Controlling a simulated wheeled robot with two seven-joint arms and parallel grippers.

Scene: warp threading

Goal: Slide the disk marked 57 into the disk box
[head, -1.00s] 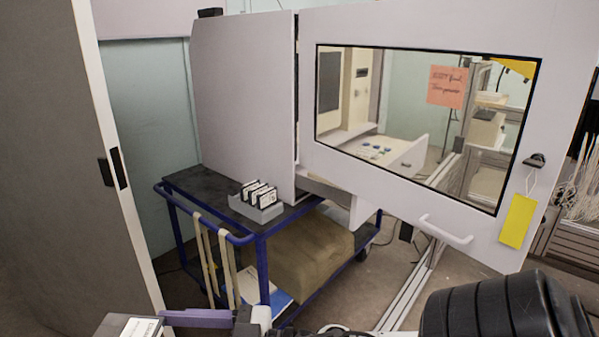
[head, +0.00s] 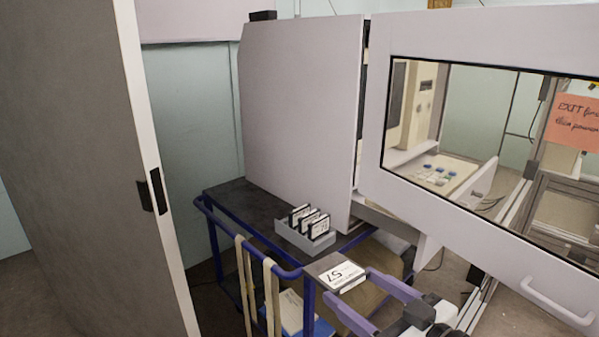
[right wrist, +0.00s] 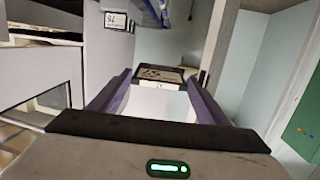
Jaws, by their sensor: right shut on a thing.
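The disk marked 57 (head: 336,274) is a flat dark square with a white label, low in the head view. My right gripper (head: 349,286), with purple fingers, is shut on it. The right wrist view also shows the disk (right wrist: 160,77) between the fingertips. The disk box (head: 291,237) is a small grey tray on the cart top, beyond and left of the held disk. Several dark disks with white labels (head: 309,221) stand in its slots, leaning. The held disk appears apart from the box. My left gripper is not in view.
The blue-framed cart (head: 245,205) has a dark top, with free room left of the box. A large light grey panel (head: 300,110) stands behind it. A windowed door with a handle (head: 560,305) is at right. A tall grey cabinet (head: 80,150) is at left.

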